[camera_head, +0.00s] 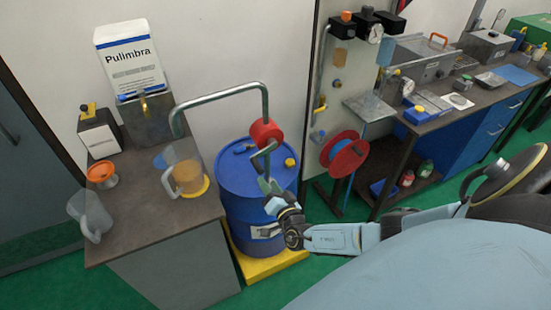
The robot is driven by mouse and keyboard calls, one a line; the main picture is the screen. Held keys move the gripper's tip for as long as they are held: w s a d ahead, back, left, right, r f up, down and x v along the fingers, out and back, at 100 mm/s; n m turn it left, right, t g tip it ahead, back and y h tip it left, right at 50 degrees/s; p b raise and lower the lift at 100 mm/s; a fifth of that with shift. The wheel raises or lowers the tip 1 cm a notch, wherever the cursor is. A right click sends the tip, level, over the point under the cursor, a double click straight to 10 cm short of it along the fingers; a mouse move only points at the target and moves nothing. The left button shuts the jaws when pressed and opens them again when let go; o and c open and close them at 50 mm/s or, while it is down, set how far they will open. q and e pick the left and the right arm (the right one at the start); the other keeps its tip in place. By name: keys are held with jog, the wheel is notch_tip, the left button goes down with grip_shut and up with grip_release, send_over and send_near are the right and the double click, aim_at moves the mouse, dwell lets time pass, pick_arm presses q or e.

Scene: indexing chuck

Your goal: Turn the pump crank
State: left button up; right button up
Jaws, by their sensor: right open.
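The pump (265,133) has a red round body and sits on top of a blue drum (240,195). Its grey crank (266,150) hangs at the front of the red body, with its lower end over the drum top. A bent grey pipe (222,92) runs from the pump to the left, and its outlet is above a jug with amber contents (183,172). My right gripper (268,186) is open, just below the crank's lower end, at the drum's right front. I cannot tell whether it touches the crank. My left gripper is not in view.
The drum stands on a yellow base (268,267). The left counter (140,225) holds a clear jug (90,214), an orange funnel (101,173) and a Pulimbra container (130,60). A red hose reel (345,153) and a workbench (440,122) stand to the right.

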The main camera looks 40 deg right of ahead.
jog(key=v, duration=0.4)
jog(key=shift+s, duration=0.15)
dwell(1.8)
